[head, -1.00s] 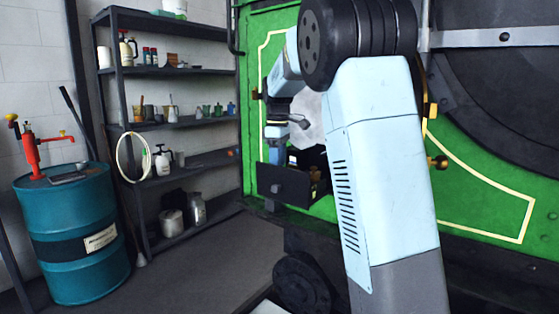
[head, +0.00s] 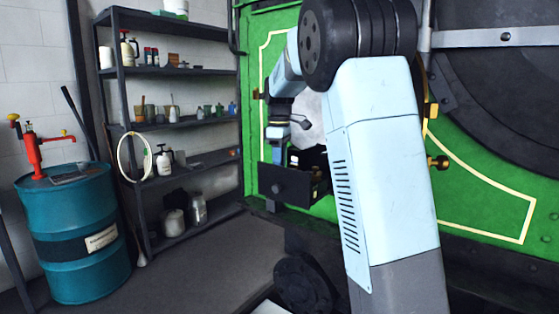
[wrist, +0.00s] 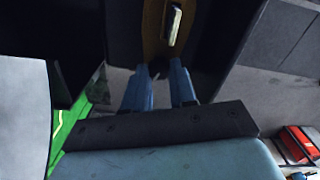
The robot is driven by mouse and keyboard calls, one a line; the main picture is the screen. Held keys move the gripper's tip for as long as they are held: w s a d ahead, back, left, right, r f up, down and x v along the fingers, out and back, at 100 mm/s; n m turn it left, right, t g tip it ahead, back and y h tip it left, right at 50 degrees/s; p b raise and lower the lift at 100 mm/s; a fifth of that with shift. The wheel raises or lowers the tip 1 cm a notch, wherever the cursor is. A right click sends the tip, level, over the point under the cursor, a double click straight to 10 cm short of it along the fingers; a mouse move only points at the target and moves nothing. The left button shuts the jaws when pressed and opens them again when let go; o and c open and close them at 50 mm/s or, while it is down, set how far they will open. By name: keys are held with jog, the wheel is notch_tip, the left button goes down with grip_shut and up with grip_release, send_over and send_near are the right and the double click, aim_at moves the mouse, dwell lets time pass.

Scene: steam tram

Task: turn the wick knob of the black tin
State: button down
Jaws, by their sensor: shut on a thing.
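The black tin (head: 284,187) is an open dark box against the green panel, with a round stud on its front plate. In the wrist view its dark walls flank a brass-coloured part (wrist: 152,35) with a pale bar (wrist: 173,24). My gripper (wrist: 159,69) has its two blue fingers pointing into the tin. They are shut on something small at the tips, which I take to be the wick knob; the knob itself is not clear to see. In the head view my gripper (head: 278,152) is partly hidden just above the tin's front plate.
My own arm covers much of the green panel (head: 480,200). Dark shelves (head: 185,125) with jars and cans stand at the left. A teal drum (head: 75,265) with a red pump (head: 33,150) is at the far left. The floor (head: 210,265) between is clear.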

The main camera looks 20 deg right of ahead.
jog(key=shift+a+m, duration=0.1)
jog(key=shift+m, duration=0.3)
dwell(0.3)
jog(key=m, duration=1.1)
jog(key=shift+m, duration=0.4)
dwell(0.4)
jog(key=c, duration=0.9)
grip_release()
notch_tip(320, 180, up, 14)
jog(key=shift+f, duration=0.1)
